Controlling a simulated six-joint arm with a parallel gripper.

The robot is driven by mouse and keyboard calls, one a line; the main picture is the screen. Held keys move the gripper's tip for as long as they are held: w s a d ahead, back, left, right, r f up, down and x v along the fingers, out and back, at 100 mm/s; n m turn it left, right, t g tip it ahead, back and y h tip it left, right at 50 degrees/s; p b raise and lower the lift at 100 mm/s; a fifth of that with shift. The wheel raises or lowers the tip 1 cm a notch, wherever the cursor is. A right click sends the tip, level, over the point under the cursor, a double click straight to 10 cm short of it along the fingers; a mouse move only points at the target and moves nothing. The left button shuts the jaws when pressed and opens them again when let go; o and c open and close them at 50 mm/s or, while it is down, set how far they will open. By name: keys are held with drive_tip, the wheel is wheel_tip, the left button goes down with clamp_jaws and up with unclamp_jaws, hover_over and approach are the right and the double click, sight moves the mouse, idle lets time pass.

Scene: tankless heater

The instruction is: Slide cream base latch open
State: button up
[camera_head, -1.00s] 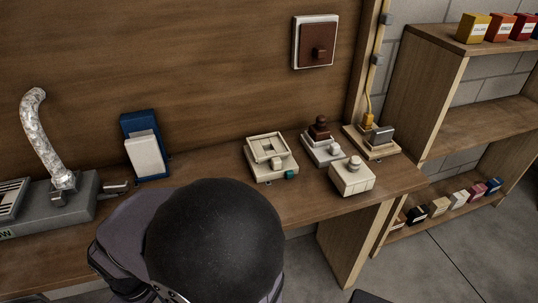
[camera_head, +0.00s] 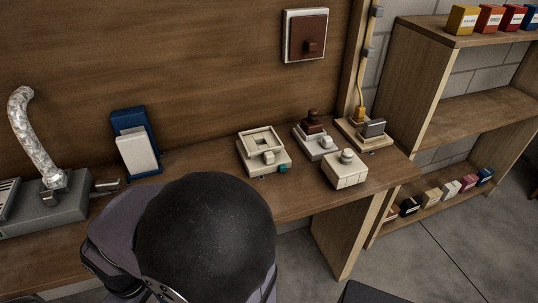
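Several small cream fixtures stand on the right half of the wooden bench. One is a cream base with a raised square frame (camera_head: 262,141), a small cream block (camera_head: 269,158) at its front and a teal piece (camera_head: 284,169) at its front right corner. Right of it, a pale base (camera_head: 321,148) carries a brown knob (camera_head: 312,121) and a light block. In front is a cream box with a round knob (camera_head: 345,174). I cannot tell which part is the named latch or how far it is slid. My gripper is not in view; only my dark arm shows at the bottom.
A grey unit with a silver duct (camera_head: 29,140) stands at left. A blue holder with a white panel (camera_head: 138,155) stands by the back board. A grey-and-yellow fixture (camera_head: 368,128) is near the bench's right end. Shelves (camera_head: 450,118) with small boxes stand at right.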

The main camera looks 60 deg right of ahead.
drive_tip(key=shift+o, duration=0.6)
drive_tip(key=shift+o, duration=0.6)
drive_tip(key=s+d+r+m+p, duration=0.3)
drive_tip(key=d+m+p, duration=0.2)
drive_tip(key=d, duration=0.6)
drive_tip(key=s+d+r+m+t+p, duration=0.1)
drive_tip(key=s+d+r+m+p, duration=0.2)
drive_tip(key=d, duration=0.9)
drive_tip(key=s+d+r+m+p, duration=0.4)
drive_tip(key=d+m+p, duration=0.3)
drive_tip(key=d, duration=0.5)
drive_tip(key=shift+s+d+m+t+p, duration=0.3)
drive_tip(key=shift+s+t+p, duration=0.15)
drive_tip(key=shift+p, duration=0.5)
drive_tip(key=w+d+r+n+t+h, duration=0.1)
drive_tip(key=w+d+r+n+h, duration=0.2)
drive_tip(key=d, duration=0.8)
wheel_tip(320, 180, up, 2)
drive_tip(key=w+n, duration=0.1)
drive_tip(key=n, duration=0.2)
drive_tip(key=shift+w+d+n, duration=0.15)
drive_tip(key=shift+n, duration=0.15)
